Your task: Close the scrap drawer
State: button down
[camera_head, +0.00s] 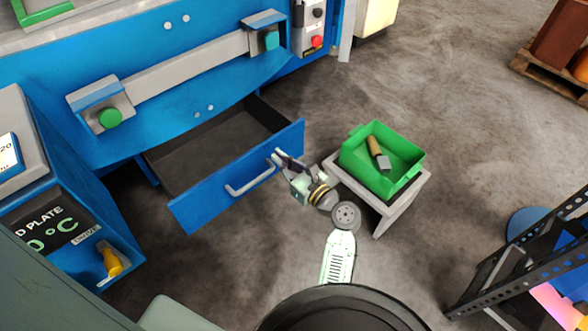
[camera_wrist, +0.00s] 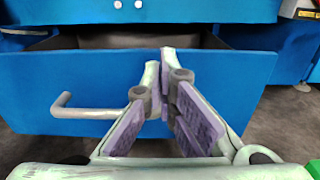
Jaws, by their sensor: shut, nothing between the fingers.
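The scrap drawer (camera_head: 237,190) is a blue-fronted drawer pulled out from under the blue machine, with a dark, empty-looking inside. Its front also fills the middle of the wrist view (camera_wrist: 50,90). A grey bar handle (camera_head: 250,182) sits on the front, and in the wrist view the handle (camera_wrist: 85,112) is left of my fingers. My gripper (camera_head: 279,156) is shut and empty at the right part of the drawer front, near the handle's right end. In the wrist view its fingertips (camera_wrist: 166,55) overlap the front near its top edge; I cannot tell whether they touch it.
A green bin (camera_head: 412,172) with a wooden-handled scraper (camera_head: 378,153) stands on a grey stool (camera_head: 388,217) right of my gripper. A dark perforated rack (camera_head: 520,255) stands at right. Floor beyond the stool is open.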

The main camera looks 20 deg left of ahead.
aim_at(264, 145)
jog(key=shift+x, duration=1.95)
jog(key=p+x, duration=0.1)
jog(key=x, duration=1.7)
jog(key=shift+d, duration=0.2)
